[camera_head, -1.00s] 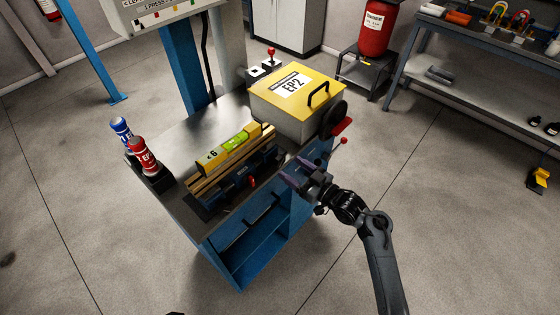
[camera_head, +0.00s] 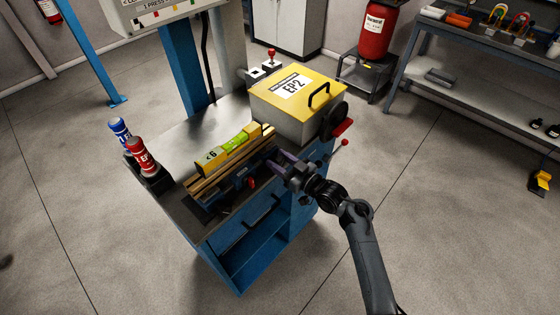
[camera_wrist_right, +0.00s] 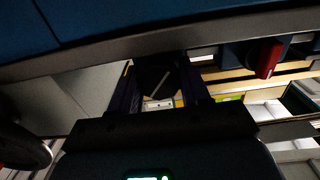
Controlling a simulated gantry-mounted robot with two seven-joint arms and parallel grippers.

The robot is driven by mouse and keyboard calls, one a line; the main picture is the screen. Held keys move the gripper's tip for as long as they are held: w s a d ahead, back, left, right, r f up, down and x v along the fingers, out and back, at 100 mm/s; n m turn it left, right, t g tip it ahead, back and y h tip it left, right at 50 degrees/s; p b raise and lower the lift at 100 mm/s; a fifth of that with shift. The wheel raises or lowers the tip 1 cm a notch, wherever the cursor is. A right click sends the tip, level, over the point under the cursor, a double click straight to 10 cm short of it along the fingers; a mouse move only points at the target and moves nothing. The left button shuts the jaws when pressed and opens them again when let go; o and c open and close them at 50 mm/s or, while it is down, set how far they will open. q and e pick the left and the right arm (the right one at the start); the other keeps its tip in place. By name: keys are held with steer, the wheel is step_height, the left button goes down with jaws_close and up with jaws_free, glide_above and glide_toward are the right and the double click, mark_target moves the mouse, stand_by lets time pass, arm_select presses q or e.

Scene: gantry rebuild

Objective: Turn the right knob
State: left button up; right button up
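My right gripper (camera_head: 281,160) is at the front right edge of the blue workbench (camera_head: 265,231), by the right end of the low dark blue fixture with wooden strips. In the right wrist view its two dark fingers (camera_wrist_right: 160,85) are apart. A dark, roundish knob-like part (camera_wrist_right: 153,80) shows between them. Whether the fingers touch it is too dark to tell. A red knob (camera_wrist_right: 267,58) shows to the right of the fingers in that view, clear of them. The gripper hides part of the fixture in the head view. My left gripper is not in view.
A yellow-lidded EP2 box (camera_head: 297,91) with a black wheel stands behind the gripper. A red-ball lever (camera_head: 345,142) sticks out to its right. Red and blue bottles (camera_head: 139,155) stand at the bench's left. The floor in front is clear.

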steer(key=c, duration=0.5)
steer(key=shift+r+m+p, duration=0.15)
steer(key=shift+m+p, duration=0.25)
steer(key=shift+p, duration=0.1)
steer(key=shift+m, duration=0.4)
steer(key=o, duration=1)
